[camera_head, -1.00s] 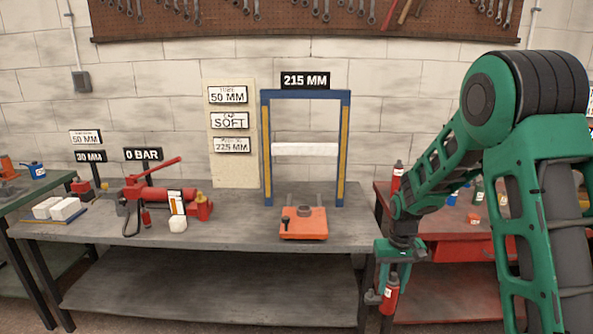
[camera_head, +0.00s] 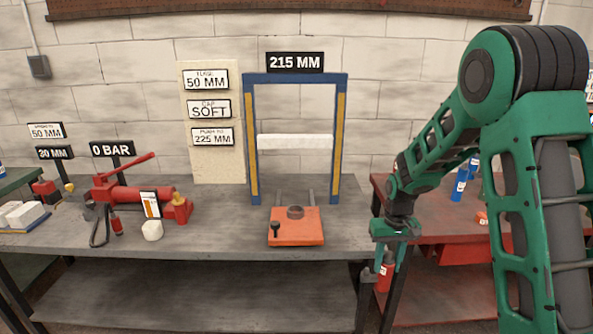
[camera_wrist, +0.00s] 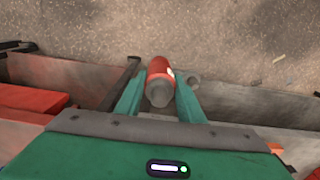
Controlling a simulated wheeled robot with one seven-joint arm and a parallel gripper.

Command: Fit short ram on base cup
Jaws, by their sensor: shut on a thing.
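My gripper (camera_head: 392,258) is shut on a red cylinder (camera_head: 384,278), which looks like the short ram. It hangs in front of the bench's right end, below the level of the top. In the wrist view the red cylinder (camera_wrist: 160,76) sits between the green fingers, with a grey end toward the camera. The base cup looks to be the dark round cup (camera_head: 295,211) on the orange plate (camera_head: 296,232). It stands on the grey bench inside the blue press frame (camera_head: 249,150), and nothing is seen in it. My gripper is right of and nearer than the cup.
A white crossbar (camera_head: 295,142) spans the frame above the cup. A red table (camera_head: 465,228) with blue cylinders (camera_head: 460,184) is at right. Bench space left of the plate is clear.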

